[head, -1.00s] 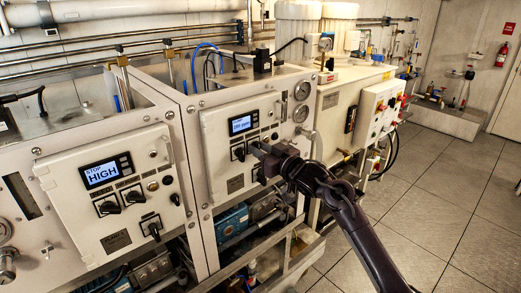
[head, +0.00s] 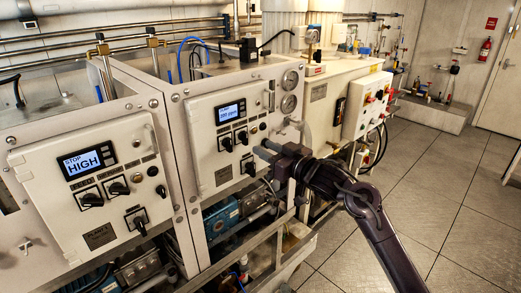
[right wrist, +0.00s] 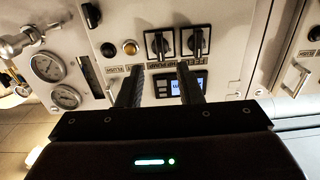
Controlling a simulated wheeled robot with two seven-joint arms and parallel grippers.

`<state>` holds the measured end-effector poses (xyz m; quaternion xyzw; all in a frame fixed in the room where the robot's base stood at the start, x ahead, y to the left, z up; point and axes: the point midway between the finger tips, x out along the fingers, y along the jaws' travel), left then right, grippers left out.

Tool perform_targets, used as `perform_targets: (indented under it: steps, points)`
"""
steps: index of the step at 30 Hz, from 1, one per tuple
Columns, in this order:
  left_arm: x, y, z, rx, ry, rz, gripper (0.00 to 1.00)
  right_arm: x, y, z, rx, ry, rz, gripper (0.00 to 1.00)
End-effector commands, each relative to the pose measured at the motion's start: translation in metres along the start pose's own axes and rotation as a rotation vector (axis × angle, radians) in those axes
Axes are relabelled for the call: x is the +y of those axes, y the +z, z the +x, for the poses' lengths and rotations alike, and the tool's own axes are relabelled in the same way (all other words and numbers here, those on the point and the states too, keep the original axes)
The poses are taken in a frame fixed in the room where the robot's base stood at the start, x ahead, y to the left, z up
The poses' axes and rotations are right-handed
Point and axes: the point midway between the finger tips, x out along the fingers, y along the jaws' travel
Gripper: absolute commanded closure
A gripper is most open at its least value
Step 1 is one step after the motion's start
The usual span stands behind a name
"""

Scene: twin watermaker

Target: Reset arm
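My right gripper (head: 264,149) reaches in from the lower right, in front of the right white control panel (head: 204,168) with a small lit display (head: 231,112). In the right wrist view its two dark fingers (right wrist: 158,82) stand apart with nothing between them. Beyond them are two black rotary knobs (right wrist: 176,43), an amber button (right wrist: 130,47) and the panel's display (right wrist: 185,85), partly covered by a finger. I cannot tell the exact gap to the panel. My left gripper is not in view.
The left panel (head: 38,180) reads "STOP HIGH" on its display (head: 87,161). Round gauges (head: 289,80) sit right of the right panel. A white box with buttons (head: 366,106) stands further back. Tiled floor (head: 440,190) is open at the right.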

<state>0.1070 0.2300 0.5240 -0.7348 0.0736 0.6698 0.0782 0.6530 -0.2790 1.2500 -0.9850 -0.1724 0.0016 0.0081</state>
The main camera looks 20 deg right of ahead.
Motion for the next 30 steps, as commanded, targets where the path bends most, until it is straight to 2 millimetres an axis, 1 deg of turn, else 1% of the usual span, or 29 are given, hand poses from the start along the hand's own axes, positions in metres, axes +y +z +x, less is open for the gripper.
perform_targets:
  steps: [14, 16, 17, 20, 21, 23, 24, 25, 26, 27, 29, 30]
  points:
    - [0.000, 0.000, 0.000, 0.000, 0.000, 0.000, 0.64, 0.000, 0.001, -0.001, -0.001, 0.001, 0.001, 0.67]
    - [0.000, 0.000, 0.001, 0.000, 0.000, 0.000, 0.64, 0.002, 0.009, 0.000, -0.011, 0.005, 0.007, 0.67]
    - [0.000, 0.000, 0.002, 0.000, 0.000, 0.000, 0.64, 0.003, 0.016, 0.001, -0.019, 0.009, 0.012, 0.67]
    - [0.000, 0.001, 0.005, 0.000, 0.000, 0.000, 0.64, 0.012, 0.059, 0.004, -0.071, 0.034, 0.041, 0.67]
    - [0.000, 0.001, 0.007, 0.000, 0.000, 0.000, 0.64, 0.016, 0.084, 0.005, -0.101, 0.049, 0.055, 0.67]
    - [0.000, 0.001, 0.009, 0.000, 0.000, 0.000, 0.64, 0.021, 0.128, 0.004, -0.154, 0.073, 0.078, 0.67]
    - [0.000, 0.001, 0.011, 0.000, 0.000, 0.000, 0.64, 0.024, 0.159, 0.002, -0.193, 0.090, 0.092, 0.67]
    - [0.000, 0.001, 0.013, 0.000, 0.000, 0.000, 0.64, 0.025, 0.182, 0.000, -0.221, 0.103, 0.103, 0.67]
    - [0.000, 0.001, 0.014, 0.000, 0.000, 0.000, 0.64, 0.026, 0.205, -0.003, -0.252, 0.115, 0.110, 0.67]
    - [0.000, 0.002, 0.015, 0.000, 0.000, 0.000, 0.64, 0.026, 0.236, -0.008, -0.291, 0.129, 0.122, 0.67]
    - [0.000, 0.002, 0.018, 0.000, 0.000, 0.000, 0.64, 0.025, 0.281, -0.018, -0.352, 0.150, 0.135, 0.67]
    - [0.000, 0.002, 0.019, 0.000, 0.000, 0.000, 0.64, 0.023, 0.311, -0.026, -0.393, 0.164, 0.144, 0.67]
